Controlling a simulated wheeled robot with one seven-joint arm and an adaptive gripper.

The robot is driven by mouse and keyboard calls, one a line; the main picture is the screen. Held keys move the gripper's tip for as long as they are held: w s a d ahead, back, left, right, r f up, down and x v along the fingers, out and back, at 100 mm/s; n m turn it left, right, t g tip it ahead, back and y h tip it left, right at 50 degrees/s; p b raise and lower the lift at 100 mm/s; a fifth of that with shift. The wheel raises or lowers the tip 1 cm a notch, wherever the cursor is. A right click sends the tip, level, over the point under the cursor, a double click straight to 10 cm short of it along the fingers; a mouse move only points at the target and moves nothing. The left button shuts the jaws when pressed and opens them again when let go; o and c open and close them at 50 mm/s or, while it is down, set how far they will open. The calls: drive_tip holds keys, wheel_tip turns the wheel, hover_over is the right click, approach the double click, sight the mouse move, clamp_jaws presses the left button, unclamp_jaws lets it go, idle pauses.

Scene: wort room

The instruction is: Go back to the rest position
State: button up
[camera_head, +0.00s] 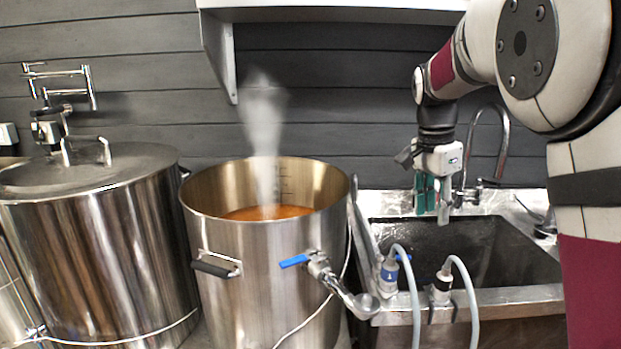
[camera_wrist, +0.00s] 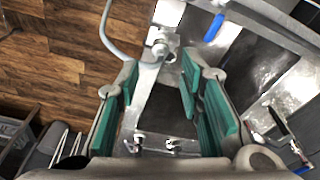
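My gripper (camera_head: 433,212) hangs pointing down over the back left part of the sink, in front of the wall. In the wrist view my gripper (camera_wrist: 159,72) has its two green-padded fingers apart, with a clear gap between them. Nothing is held between the pads. The fingertips are apart from the sink's surfaces as far as I can tell.
An open steaming pot (camera_head: 263,257) with a blue-handled valve (camera_head: 296,261) stands left of the sink (camera_head: 520,294). A lidded steel kettle (camera_head: 105,265) is farther left. A curved faucet (camera_head: 504,135) rises behind my gripper. Two hosed fittings sit on the sink's front edge. A white shelf (camera_head: 340,8) is above.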

drive_tip(key=s+a+r+n+t+p, duration=0.1)
drive_tip(key=s+n, duration=0.6)
drive_tip(key=s, duration=1.1)
drive_tip(key=s+a+r+n+t+y+p, duration=0.1)
drive_tip(key=s+n, duration=0.6)
drive_tip(key=s, duration=1.1)
drive_tip(key=a+r+t+p, duration=0.1)
drive_tip(key=a+r+p, duration=0.1)
drive_tip(key=a+p, duration=0.1)
drive_tip(key=shift+s+a+t+y+p, duration=0.15)
drive_tip(key=shift+a+t+y+p, duration=0.2)
drive_tip(key=shift+p, duration=0.3)
